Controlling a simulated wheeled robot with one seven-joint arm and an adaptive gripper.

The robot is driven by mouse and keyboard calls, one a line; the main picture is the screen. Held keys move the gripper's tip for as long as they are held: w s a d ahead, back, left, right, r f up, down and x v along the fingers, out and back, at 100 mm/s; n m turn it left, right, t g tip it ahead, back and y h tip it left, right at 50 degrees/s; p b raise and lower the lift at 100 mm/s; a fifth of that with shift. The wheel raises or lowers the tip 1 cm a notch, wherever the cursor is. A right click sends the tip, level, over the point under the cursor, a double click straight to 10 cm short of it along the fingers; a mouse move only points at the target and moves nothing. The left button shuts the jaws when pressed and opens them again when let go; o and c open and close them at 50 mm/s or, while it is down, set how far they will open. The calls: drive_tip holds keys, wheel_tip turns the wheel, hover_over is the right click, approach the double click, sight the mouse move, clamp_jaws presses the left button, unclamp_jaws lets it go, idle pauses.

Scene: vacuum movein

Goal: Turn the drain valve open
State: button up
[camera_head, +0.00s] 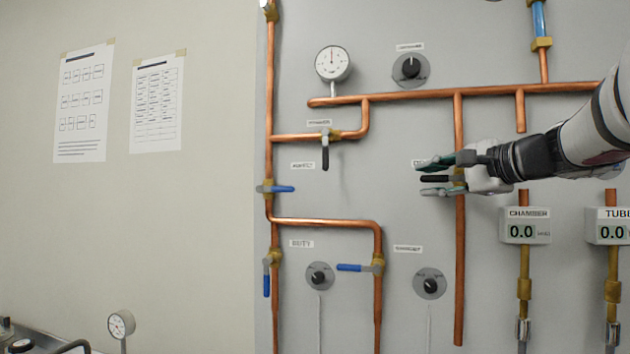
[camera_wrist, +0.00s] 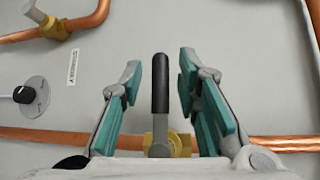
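A valve with a black lever handle (camera_head: 434,179) sits on a vertical copper pipe (camera_head: 459,260) on the grey panel. The handle points left, across the pipe. A label (camera_head: 420,162) above it is partly hidden by my gripper. My gripper (camera_head: 424,178) is open, with one finger above the handle and one below. In the wrist view the black handle (camera_wrist: 160,85) stands between the two teal-padded fingers of my gripper (camera_wrist: 160,72), with a visible gap on each side. The brass valve body (camera_wrist: 181,145) shows near the palm, partly hidden.
Another black-handled valve (camera_head: 325,150) hangs at upper left. Blue-handled valves (camera_head: 276,188) sit on pipes further left. A gauge (camera_head: 333,63) and knobs (camera_head: 410,69) are on the panel. Digital readouts (camera_head: 525,226) are below my arm. The panel left of my gripper is mostly clear.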

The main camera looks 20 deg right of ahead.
sight(458, 207)
clamp_jaws()
drive_tip(key=shift+f, duration=0.1)
drive_tip(key=shift+f+n+g+h+p, duration=0.5)
drive_tip(key=shift+n+g+p, duration=0.4)
drive_tip(key=shift+p, duration=0.2)
drive_tip(key=shift+s+d+f+n+g+h+p, duration=0.35)
drive_tip(key=shift+d+f+n+g+h+p, duration=0.3)
drive_tip(key=shift+n+g+h+p, duration=0.35)
drive_tip(key=shift+s+d+f+n+g+h+p, duration=0.45)
drive_tip(key=shift+f+n+g+h+p, duration=0.3)
drive_tip(key=shift+g+h+p, duration=0.35)
drive_tip(key=shift+s+d+f+n+g+h+p, duration=0.3)
drive_tip(key=shift+d+f+n+g+h+p, duration=0.35)
drive_tip(key=shift+n+g+h+p, duration=0.4)
drive_tip(key=shift+h, duration=0.25)
drive_tip(key=shift+o, duration=1.3)
unclamp_jaws()
